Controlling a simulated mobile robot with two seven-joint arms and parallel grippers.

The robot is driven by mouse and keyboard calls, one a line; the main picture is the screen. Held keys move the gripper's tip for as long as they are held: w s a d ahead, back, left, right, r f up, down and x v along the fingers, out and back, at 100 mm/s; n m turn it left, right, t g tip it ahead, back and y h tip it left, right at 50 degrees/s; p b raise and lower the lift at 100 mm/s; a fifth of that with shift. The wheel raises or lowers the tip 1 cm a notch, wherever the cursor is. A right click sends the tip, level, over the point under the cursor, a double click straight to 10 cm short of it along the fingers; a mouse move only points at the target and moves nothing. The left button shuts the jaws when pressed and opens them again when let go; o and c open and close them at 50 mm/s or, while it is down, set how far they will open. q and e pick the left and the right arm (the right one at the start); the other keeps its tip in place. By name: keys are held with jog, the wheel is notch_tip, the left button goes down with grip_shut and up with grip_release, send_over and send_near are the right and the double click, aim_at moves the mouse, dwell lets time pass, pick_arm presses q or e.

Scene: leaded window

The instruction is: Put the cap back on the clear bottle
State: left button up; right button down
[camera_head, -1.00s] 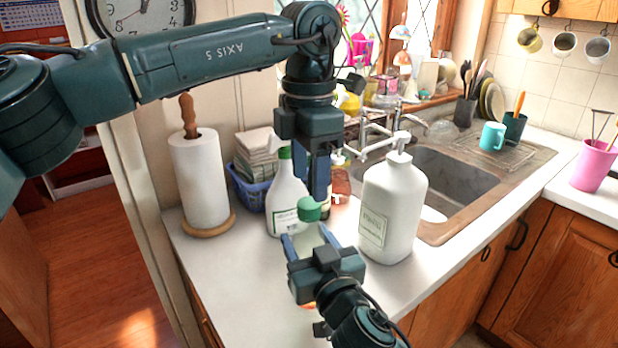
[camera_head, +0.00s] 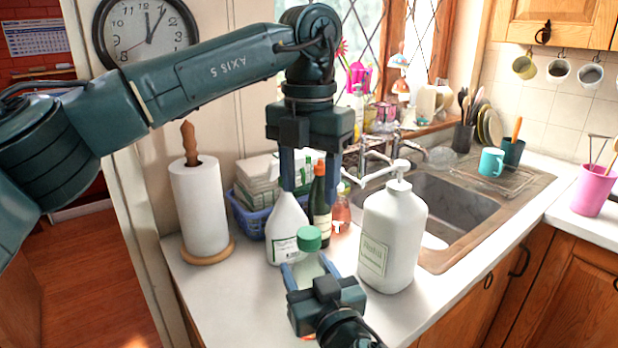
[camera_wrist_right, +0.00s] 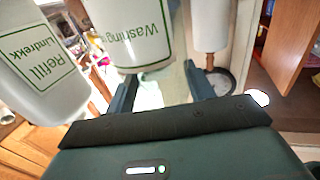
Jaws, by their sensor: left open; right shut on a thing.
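The clear bottle (camera_head: 309,268) stands upright in my right gripper (camera_head: 312,280), which is shut on it low over the counter. Its lower part is hidden behind the gripper. The green cap (camera_head: 309,238) sits on top of the bottle's neck; I cannot tell how tightly. My left gripper (camera_head: 299,184) is open and empty, pointing down above the cap with a clear gap between them. In the right wrist view the right fingers (camera_wrist_right: 158,92) show around a pale, see-through shape; the cap cannot be made out there.
A white pump bottle (camera_head: 392,240) stands close to the right of the clear bottle. A white labelled bottle (camera_head: 287,232) and a dark bottle (camera_head: 320,212) stand behind it. A paper towel roll (camera_head: 200,210) is at left, the sink (camera_head: 450,205) at right. The front counter is clear.

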aim_at(309, 232)
pick_arm(q)
notch_tip(309, 232, down, 8)
jog(key=shift+f, duration=0.1)
dwell(0.4)
jog(key=shift+c, duration=0.5)
jog(key=c, duration=0.9)
jog(key=o, duration=1.2)
jog(key=shift+c, duration=0.2)
notch_tip(309, 232, up, 12)
